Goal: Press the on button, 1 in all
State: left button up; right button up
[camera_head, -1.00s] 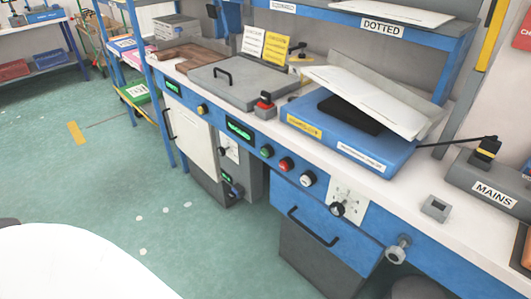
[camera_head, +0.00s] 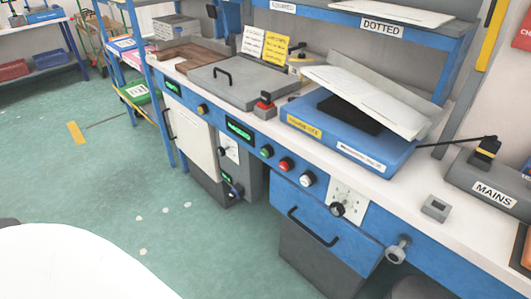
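On the blue front panel of the bench, right of a green-lit display (camera_head: 239,130), sits a row of round buttons: a green button (camera_head: 266,152), a red button (camera_head: 286,164) and a white button (camera_head: 307,179). Any lettering on them is too small to read. A yellow button (camera_head: 202,109) is farther left on the same panel. A grey box labelled MAINS (camera_head: 490,184) with a black and yellow switch handle (camera_head: 487,151) stands on the bench at the right. Neither of my grippers shows, and nothing covers the buttons.
A blue press-like unit (camera_head: 371,148) with a tilted pale sheet stands on the bench (camera_head: 408,192) above the buttons. A black rotary knob (camera_head: 337,209) and a projecting grey round knob (camera_head: 398,249) are to the right. A drawer handle (camera_head: 313,227) juts out below. The floor in front is open.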

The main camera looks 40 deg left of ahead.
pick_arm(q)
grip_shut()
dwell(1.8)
